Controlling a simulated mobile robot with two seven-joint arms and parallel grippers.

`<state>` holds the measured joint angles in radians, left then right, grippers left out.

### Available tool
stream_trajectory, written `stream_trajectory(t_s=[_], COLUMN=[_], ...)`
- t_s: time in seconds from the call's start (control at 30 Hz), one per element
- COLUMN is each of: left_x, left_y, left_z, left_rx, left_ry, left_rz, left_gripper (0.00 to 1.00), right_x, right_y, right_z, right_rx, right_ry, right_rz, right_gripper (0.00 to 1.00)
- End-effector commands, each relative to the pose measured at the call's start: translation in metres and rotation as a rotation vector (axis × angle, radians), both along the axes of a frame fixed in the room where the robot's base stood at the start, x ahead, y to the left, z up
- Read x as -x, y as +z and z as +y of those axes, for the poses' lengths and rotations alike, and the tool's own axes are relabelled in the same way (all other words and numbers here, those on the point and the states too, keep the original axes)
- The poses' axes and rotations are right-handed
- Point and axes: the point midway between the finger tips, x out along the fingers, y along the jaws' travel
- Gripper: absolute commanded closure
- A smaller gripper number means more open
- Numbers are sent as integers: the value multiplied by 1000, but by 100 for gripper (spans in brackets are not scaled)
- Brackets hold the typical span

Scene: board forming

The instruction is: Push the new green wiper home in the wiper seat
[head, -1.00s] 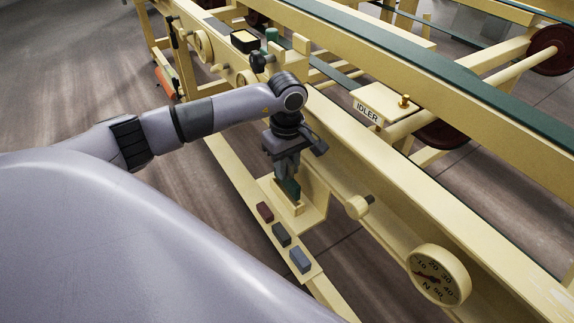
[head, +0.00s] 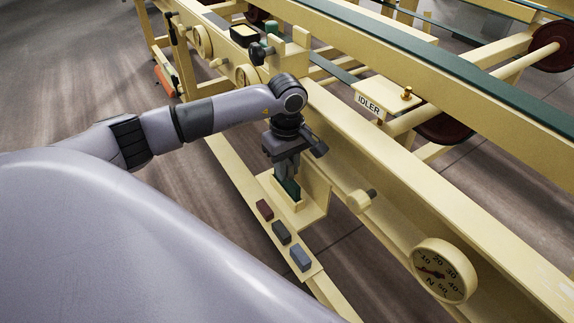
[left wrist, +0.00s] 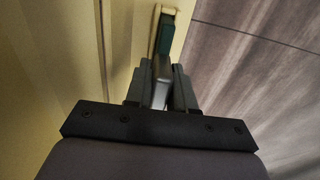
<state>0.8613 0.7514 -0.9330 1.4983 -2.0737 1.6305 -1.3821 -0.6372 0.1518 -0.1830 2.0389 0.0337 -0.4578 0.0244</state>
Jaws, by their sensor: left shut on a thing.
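The green wiper (head: 291,188) stands upright between the fingers of my left gripper (head: 288,176). Its lower end is inside a tan open-topped socket (head: 288,205) on a tan bracket, which looks like the wiper seat. In the left wrist view the dark green wiper (left wrist: 165,35) lies just beyond the fingertips of my left gripper (left wrist: 161,68), with a tan edge of the socket (left wrist: 171,11) past it. How deep the wiper sits is hidden by the socket walls. My right gripper is not in view.
Red, dark and blue-grey blocks (head: 281,232) lie on the tan ledge in front of the socket. A round dial (head: 443,270) and a knob (head: 360,202) are on the frame to the right. An IDLER plate (head: 369,105) and a green belt (head: 400,50) are behind.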

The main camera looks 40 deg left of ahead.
Motion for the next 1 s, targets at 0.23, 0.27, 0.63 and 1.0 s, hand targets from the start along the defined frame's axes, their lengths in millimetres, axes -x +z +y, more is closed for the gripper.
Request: stream_trajectory(t_s=[0.23,0.27,0.63,1.0], left_x=[0,0,0,0], left_y=[-7,-8,-17,-21], left_z=[0,0,0,0], left_rx=[0,0,0,0], left_ry=[1,1,1,1], left_rz=[-1,-1,0,0], left_gripper=[100,100,100,47], right_x=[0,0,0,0], right_y=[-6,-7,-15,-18], right_z=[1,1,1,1], right_rx=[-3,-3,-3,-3], right_ry=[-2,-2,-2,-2], right_rz=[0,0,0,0], right_gripper=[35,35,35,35])
